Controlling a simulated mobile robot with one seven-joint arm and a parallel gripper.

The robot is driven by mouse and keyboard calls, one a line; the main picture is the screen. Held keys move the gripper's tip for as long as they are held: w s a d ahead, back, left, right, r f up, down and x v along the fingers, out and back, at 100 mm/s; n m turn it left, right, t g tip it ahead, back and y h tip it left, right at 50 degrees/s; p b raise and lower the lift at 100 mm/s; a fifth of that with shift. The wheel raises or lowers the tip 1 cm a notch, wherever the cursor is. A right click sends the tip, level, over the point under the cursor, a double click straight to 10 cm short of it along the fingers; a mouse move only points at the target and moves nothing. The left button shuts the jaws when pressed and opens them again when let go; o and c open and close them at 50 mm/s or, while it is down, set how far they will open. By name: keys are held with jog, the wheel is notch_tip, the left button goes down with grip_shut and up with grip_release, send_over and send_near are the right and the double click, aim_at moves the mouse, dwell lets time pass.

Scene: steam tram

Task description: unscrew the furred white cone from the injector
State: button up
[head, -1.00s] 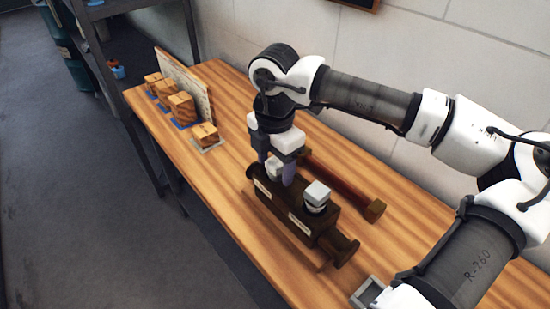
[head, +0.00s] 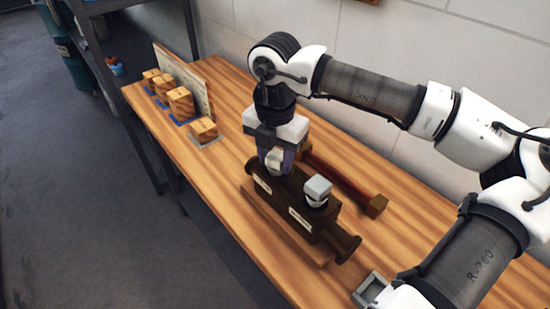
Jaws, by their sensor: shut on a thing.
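The injector (head: 318,236) is a dark brown body with a round flange at each end, lying on a wooden base on the bench. Two pale fittings stand on its top, each near a small label on the side. My gripper (head: 275,164) points down over the left fitting and is shut on this white cone (head: 272,163), which the fingers partly hide. I cannot tell whether the cone still touches its seat. The right fitting (head: 318,188), with a grey-white square top, stands free of the gripper. Fur on the cone is too small to make out.
A long reddish bar with a brass hex end (head: 376,206) lies behind the injector. Several wooden blocks (head: 181,103) stand on coloured pads at the left, before an upright board (head: 195,84). A grey square tray (head: 371,289) is at the front right. The bench front-left is clear.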

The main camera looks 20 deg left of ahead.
jog(key=shift+f+n+b, duration=0.1)
jog(key=shift+n+b, duration=0.3)
jog(key=shift+n, duration=1.6)
jog(key=shift+n+b, duration=0.55)
jog(key=shift+n, duration=0.15)
jog(key=shift+d+n, duration=0.15)
jog(key=shift+n, duration=1.15)
jog(key=shift+b, duration=0.35)
jog(key=shift+n, duration=0.5)
